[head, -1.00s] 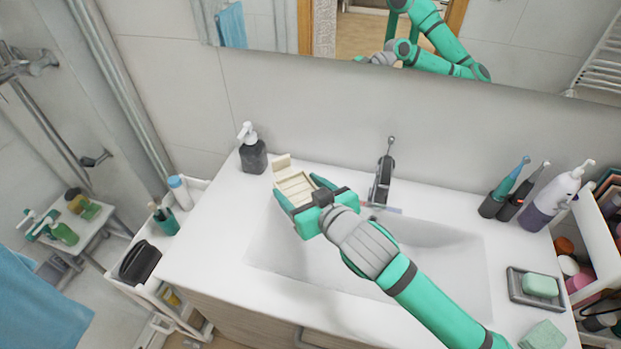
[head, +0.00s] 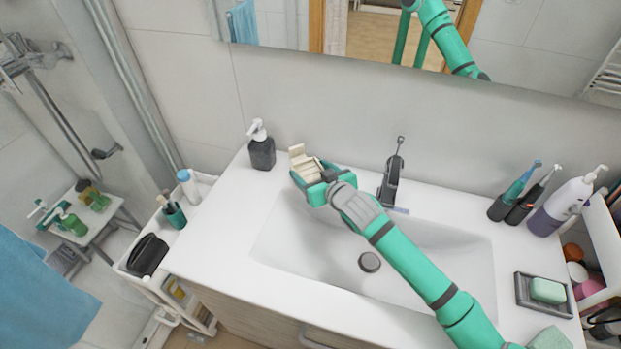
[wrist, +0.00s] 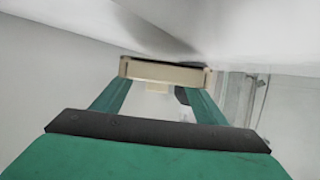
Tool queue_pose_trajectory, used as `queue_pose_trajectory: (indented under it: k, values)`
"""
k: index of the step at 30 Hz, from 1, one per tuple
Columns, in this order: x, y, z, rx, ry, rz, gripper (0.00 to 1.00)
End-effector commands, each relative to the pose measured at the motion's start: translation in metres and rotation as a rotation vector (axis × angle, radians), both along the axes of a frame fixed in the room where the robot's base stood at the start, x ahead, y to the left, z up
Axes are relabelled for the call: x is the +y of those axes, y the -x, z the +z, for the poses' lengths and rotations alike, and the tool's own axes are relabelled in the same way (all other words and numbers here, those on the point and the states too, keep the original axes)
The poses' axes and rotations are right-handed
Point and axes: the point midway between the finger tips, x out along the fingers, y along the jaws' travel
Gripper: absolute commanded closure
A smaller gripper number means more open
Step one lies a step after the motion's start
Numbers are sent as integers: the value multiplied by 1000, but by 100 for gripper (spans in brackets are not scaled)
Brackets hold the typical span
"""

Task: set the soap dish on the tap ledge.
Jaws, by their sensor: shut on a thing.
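The soap dish (head: 304,165) is a small cream slatted tray with a raised tab at its far end. My gripper (head: 311,177) is shut on it, with green fingers along its sides. The dish is over the back left of the basin, beside the tap ledge (head: 358,179), the white strip behind the basin. I cannot tell whether it touches the ledge. In the wrist view the dish (wrist: 165,74) shows edge-on between the fingertips (wrist: 158,92). The grey tap (head: 392,178) stands to the right of the dish.
A dark soap dispenser (head: 262,152) stands left of the dish. Electric toothbrushes (head: 512,200) and a white and purple bottle (head: 560,205) stand at the right. A grey tray (head: 524,293) holds green soap (head: 547,291). The ledge between dish and tap looks clear.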

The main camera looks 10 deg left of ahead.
Motion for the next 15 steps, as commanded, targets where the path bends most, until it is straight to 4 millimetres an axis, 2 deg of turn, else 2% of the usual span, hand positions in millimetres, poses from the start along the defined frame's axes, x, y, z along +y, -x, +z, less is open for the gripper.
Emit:
queue_pose_trajectory:
  k: [8, 15]
  values:
    - [4, -3, -32, 2, -1, 5, 59]
    - [5, -2, -34, 0, 0, 5, 59]
